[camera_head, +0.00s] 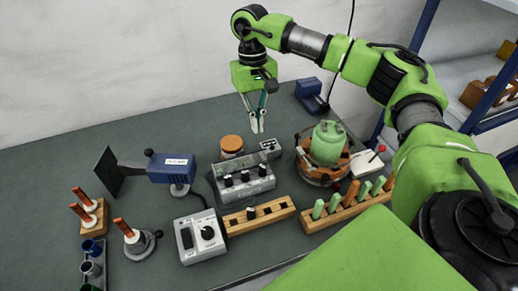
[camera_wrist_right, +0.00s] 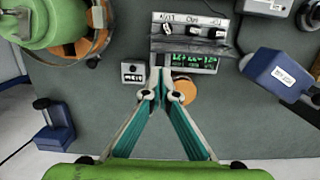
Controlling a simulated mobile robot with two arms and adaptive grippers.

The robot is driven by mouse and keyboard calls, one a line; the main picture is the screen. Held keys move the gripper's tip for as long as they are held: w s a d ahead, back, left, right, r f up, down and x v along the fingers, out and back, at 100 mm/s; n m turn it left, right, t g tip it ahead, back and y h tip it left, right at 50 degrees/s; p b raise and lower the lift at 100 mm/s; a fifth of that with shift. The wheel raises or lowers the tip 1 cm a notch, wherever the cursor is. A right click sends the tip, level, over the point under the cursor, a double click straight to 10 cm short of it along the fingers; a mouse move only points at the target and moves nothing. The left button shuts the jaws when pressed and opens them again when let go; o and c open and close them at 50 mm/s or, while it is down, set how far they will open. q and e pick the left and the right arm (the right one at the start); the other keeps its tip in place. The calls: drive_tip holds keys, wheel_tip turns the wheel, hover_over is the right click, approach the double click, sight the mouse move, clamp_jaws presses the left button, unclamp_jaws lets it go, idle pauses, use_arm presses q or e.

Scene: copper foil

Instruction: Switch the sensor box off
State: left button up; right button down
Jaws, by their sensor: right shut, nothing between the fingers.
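My right gripper (camera_head: 257,126) is shut and empty, pointing down above the back of the table. In the right wrist view its fingertips (camera_wrist_right: 158,82) appear together near a small grey box (camera_wrist_right: 133,72) and a grey console. The small box (camera_head: 270,146) has small dark and light details on its top. The grey console (camera_head: 243,183) has several black knobs, and a green lit display (camera_wrist_right: 193,63) faces the wrist camera. A blue box (camera_head: 172,167) with a white label stands on a round base. I cannot tell which of these is the sensor box. My left gripper is not in view.
A jar with an orange-brown lid (camera_head: 231,145) stands beside the small box. A green vessel (camera_head: 327,143) sits in a ring at right. A pale box with a black dial (camera_head: 200,238) and wooden racks (camera_head: 260,216) lie nearer. The back left table is clear.

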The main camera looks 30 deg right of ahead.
sight(259, 152)
drive_tip(key=f+p, duration=0.1)
drive_tip(key=f, duration=0.2)
drive_tip(key=s+f+p, duration=0.1)
drive_tip(key=f, duration=0.2)
drive_tip(key=f+p, duration=0.1)
drive_tip(key=f, duration=0.2)
drive_tip(key=shift+s+a+f, duration=0.15)
drive_tip(key=shift+s+f, duration=0.1)
drive_tip(key=shift+f, duration=0.15)
drive_tip(key=shift+f, duration=0.1)
